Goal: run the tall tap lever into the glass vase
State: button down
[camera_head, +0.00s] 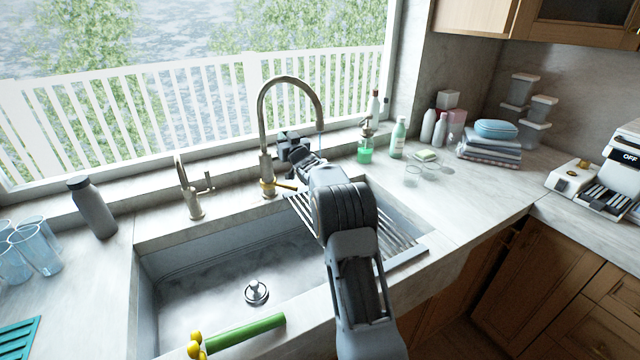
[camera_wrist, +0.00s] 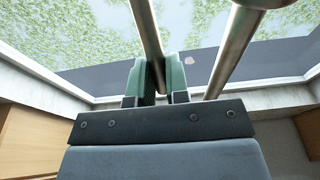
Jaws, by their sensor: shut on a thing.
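The tall tap (camera_head: 265,160) is a brushed metal gooseneck behind the sink (camera_head: 205,290). A thin bluish streak, like water, hangs below its spout end. My gripper (camera_head: 287,147) is beside the tap's upright, just right of it. In the wrist view my gripper (camera_wrist: 160,78) has its green-padded fingers closed around a slim metal rod, which looks like the tall tap lever (camera_wrist: 148,40). The thicker tap pipe (camera_wrist: 228,60) runs beside it on the right. I cannot make out the glass vase; my arm covers part of the sink and rack.
A short tap (camera_head: 188,190) and dark bottle (camera_head: 92,208) stand left, near glass tumblers (camera_head: 40,250). A drying rack (camera_head: 400,235) spans the sink's right side. A green stem-like bundle with yellow heads (camera_head: 245,331) lies at the front. A soap dispenser (camera_head: 365,155) stands right.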

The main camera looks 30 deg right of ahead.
jog(key=shift+w+r+g+p, duration=0.25)
jog(key=shift+w+g+p, duration=0.7)
jog(key=shift+p, duration=2.7)
jog(key=c, duration=1.3)
grip_release()
jog(key=shift+f, duration=0.3)
jog(key=shift+c, duration=0.2)
jog(key=o, duration=0.3)
jog(key=shift+s+r, duration=0.1)
jog(key=s+b, duration=0.5)
jog(key=s, duration=0.9)
jog(key=s+a+f+g, duration=0.2)
jog(key=s+a+g, duration=0.2)
jog(key=s, duration=0.7)
jog(key=s+a+f+g, duration=0.2)
jog(key=s+a+g, duration=0.3)
jog(key=s, duration=0.7)
jog(key=s+a+f+g, duration=0.2)
jog(key=s+a+g, duration=0.3)
jog(key=s, duration=0.7)
jog(key=shift+a, duration=0.95)
